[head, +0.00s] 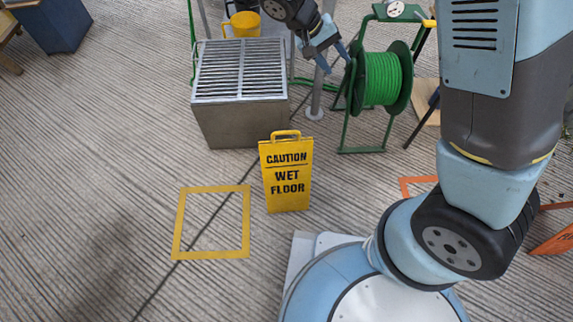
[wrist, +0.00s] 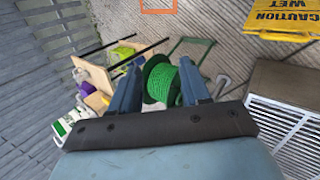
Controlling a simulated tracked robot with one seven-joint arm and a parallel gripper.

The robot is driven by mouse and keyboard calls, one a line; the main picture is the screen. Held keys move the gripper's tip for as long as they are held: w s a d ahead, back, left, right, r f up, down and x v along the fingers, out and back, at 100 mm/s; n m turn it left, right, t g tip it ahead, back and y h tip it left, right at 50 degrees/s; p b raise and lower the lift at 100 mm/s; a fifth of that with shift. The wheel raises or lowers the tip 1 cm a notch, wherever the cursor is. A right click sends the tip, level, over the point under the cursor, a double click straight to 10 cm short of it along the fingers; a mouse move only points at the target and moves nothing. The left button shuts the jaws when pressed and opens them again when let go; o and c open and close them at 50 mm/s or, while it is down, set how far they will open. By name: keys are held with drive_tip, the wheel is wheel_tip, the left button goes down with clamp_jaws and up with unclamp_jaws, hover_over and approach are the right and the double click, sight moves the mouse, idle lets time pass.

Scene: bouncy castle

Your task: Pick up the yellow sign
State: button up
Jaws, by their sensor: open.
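The yellow sign (head: 287,174) reads "CAUTION WET FLOOR" and stands upright on the grooved floor, near the middle of the head view. It has a handle loop on top. In the wrist view the sign (wrist: 284,18) shows at the top right, cut by the frame edge. My gripper (head: 335,60) is open and empty, beyond the sign and higher up in the head view, beside the green hose reel. In the wrist view my gripper's two fingers (wrist: 160,88) stand apart, with the reel seen between them. The gripper is well apart from the sign.
A metal grated box (head: 240,120) stands behind the sign, left of the green hose reel (head: 382,80). An orange sign (head: 553,243) is at the right edge. A yellow bucket (head: 245,24) is behind.

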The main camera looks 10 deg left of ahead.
drive_tip(key=s+a+f+n+t+h, duration=0.25)
drive_tip(key=a+f, duration=0.25)
drive_tip(key=f, duration=0.4)
drive_tip(key=s+a+f+n+t+h, duration=0.1)
drive_tip(key=s+a+f+t, duration=0.15)
drive_tip(key=a+f, duration=0.5)
drive_tip(key=n+t+y, duration=0.6)
drive_tip(key=n+t, duration=0.2)
drive_tip(key=t, duration=0.3)
approach(286, 133)
drive_tip(key=shift+f+x, duration=0.2)
drive_tip(key=shift+x, duration=2.45)
drive_tip(key=shift+f+x, duration=0.15)
drive_tip(key=shift+x, duration=2.45)
drive_tip(key=shift+a, duration=0.15)
drive_tip(key=shift+c, duration=0.2)
clamp_jaws()
